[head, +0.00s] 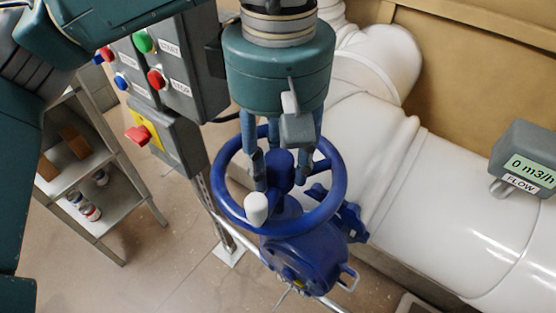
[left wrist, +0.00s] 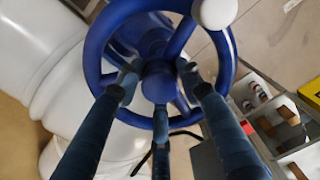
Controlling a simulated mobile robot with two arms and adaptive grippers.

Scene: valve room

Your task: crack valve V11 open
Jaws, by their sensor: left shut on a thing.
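A blue valve with a round handwheel (head: 337,194) stands beside the white pipe. The wheel has spokes, a central hub (head: 281,162) and a white knob (head: 257,208) on its near rim. No V11 tag is readable. My left gripper (head: 281,176) reaches down from above, its fingers closed around the hub. In the left wrist view the fingers of my left gripper (left wrist: 160,88) surround the hub (left wrist: 159,82) inside the wheel rim (left wrist: 93,50); the white knob (left wrist: 215,11) is at the top. My right gripper is not in view.
A flow meter (head: 528,155) on the pipe (head: 450,215) reads 0 m3/h. Grey control boxes (head: 185,75) with coloured buttons, including a red one on yellow (head: 138,134), stand close left of the wheel. A shelf (head: 105,215) with small items is further left. Floor shows below.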

